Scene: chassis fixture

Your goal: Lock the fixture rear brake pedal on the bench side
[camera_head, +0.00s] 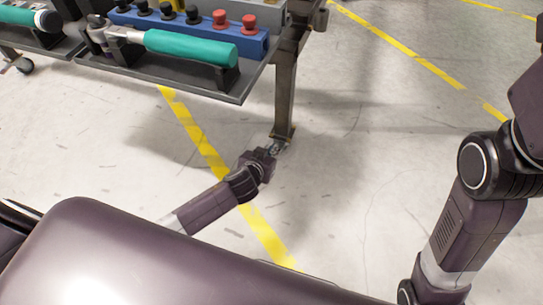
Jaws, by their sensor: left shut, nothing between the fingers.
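The fixture's dark metal leg (285,95) comes down to the floor at upper centre, ending in a small foot with a thin yellowish edge. My left gripper (279,146) is low by the floor, right at the bottom of this leg, with its fingers shut and empty. The fingertips overlap the foot in this view; I cannot tell whether they touch it. The rear brake pedal cannot be made out apart from the foot and fingers. My right arm stands at the right edge, and its gripper is out of the frame.
A tool shelf (160,75) at upper left holds a teal-handled tool (190,48) and a blue rack (200,35) with black and red knobs. A caster wheel (22,65) shows at far left. Yellow floor lines cross the open concrete.

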